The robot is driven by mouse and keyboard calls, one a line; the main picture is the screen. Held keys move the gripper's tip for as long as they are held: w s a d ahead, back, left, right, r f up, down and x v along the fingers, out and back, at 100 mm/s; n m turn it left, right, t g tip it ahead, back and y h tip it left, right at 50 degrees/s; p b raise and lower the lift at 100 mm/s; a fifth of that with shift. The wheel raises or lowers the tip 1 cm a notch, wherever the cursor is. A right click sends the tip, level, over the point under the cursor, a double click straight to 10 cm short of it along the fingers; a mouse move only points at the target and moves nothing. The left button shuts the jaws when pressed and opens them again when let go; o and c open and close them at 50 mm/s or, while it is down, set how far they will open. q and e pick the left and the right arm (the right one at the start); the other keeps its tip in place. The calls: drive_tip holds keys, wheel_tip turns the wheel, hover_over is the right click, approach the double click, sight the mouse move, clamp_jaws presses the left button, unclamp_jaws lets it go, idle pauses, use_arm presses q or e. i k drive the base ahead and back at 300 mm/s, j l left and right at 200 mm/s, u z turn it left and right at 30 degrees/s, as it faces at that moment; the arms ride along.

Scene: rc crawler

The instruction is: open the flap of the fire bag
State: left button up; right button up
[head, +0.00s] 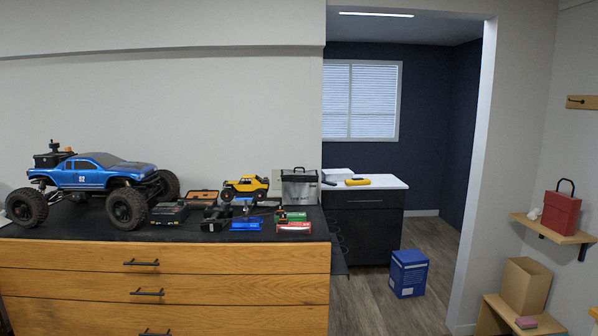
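A silver-grey box-shaped bag (300,188) with a dark top edge and a small handle stands upright at the back right end of the dresser top. It looks like the fire bag; its top appears closed, but it is too small to be sure of the flap. A red bag (561,214) with a dark loop handle sits on a wall shelf at the far right. Neither of my grippers shows in the head view.
The wooden dresser (230,258) has a dark top with a large blue crawler (101,176), a small yellow crawler (245,187), and several tools and small boxes. A blue box (408,273) stands on the floor, which is otherwise open in the doorway.

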sight(285, 173)
drive_tip(key=i+l+u, duration=0.25)
drive_tip(key=i+l, duration=0.15)
drive_tip(key=l, duration=0.2)
drive_tip(key=i+l+u, duration=0.25)
drive_tip(key=l, duration=0.4)
drive_tip(key=i+l+u, duration=0.15)
drive_tip(key=i+l, duration=0.15)
drive_tip(key=l, duration=0.1)
